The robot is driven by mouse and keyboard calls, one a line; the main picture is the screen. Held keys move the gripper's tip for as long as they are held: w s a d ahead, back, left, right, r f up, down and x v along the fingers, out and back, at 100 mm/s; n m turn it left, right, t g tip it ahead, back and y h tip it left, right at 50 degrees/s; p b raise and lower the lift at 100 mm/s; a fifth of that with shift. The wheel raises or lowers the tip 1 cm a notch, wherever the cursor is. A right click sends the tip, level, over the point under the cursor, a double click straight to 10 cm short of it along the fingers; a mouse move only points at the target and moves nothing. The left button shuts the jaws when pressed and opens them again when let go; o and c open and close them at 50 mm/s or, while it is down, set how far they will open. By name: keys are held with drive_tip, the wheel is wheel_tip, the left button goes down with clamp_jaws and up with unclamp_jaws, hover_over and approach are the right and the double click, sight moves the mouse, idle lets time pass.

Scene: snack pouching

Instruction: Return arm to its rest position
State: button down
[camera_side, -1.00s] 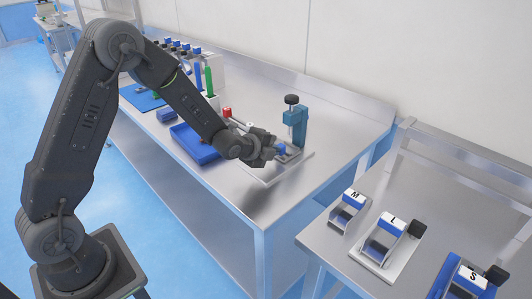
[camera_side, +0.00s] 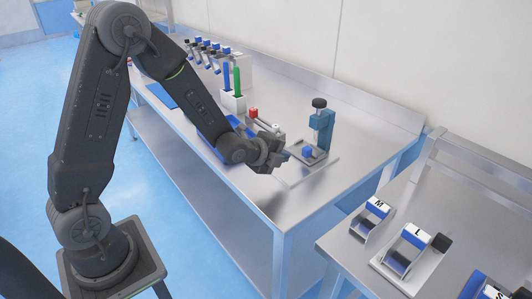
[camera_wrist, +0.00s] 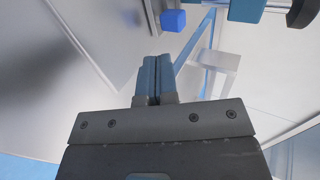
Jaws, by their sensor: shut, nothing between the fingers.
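My gripper (camera_side: 281,157) hangs over the front part of the steel bench (camera_side: 300,219), apart from the things on it. In the wrist view its two blue-grey fingers (camera_wrist: 154,78) are pressed together with nothing between them. A teal press with a black knob (camera_side: 321,130) stands upright just right of the gripper. A small blue block (camera_side: 307,152) sits at the press's base; it also shows in the wrist view (camera_wrist: 173,20).
A blue tray (camera_side: 212,127) is partly hidden behind my forearm. A white holder (camera_side: 233,102) with a blue and a green stick stands behind it. Stands marked M (camera_side: 377,208) and L (camera_side: 415,238) are on a second table at right. The bench's front right is clear.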

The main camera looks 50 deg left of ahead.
drive_tip(key=s+d+r+n+g, duration=0.1)
drive_tip(key=s+r+n+g, duration=0.1)
drive_tip(key=s+r+n, duration=0.3)
drive_tip(key=s+d+r+n+g, duration=0.2)
drive_tip(key=s+r+n, duration=0.3)
drive_tip(key=s, duration=0.8)
drive_tip(key=s+d+r+n+g, duration=0.1)
drive_tip(key=s+r+n+g, duration=0.1)
drive_tip(key=s+r+n, duration=0.4)
drive_tip(key=s+n, duration=0.2)
drive_tip(key=shift+s+d, duration=0.4)
